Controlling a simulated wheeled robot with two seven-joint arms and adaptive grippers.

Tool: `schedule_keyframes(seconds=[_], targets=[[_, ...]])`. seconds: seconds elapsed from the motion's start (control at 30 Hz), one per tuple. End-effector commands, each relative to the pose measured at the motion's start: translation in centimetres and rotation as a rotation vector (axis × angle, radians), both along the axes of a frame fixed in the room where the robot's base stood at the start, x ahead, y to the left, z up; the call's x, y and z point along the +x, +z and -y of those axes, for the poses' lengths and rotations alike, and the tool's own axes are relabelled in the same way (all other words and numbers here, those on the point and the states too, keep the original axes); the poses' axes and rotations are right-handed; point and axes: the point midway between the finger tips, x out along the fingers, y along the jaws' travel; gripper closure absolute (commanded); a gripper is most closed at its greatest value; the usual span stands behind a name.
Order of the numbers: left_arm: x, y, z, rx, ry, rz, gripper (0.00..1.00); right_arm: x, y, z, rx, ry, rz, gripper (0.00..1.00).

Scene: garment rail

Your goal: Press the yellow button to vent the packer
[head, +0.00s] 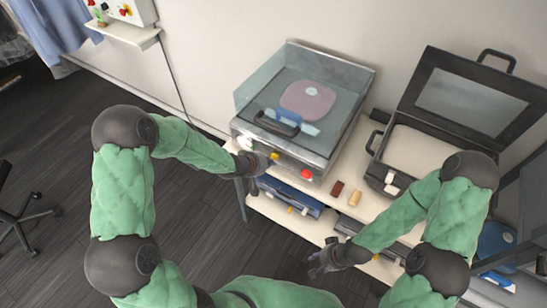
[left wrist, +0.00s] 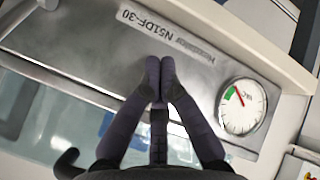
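The packer (head: 330,150) is a steel box with a clear lid on the white table. Its front panel carries a yellow button (head: 274,156) and a red button (head: 306,174). My left gripper (head: 268,162) is at the front panel, right beside the yellow button; I cannot tell if they touch. In the left wrist view my left gripper's fingertips (left wrist: 160,72) are together and empty over the steel panel, near a round gauge (left wrist: 243,107). The yellow button is not visible there. My right gripper (head: 318,266) hangs low in front of the table, its fingers too small to judge.
A brown block (head: 337,188) and a tan block (head: 354,198) lie right of the packer. An open black case (head: 382,141) stands further right. A blue case (head: 290,196) lies on the lower shelf. Dark floor (head: 80,140) is free at left.

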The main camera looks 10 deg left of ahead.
Motion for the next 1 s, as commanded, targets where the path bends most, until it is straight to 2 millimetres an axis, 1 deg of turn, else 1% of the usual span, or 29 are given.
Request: schedule_keyframes(seconds=[1.0], targets=[[0.75, 0.01, 0.25, 0.000, 0.000, 0.000, 1.00, 0.00, 0.28, 0.00, 0.000, 0.000, 0.000, 0.60]])
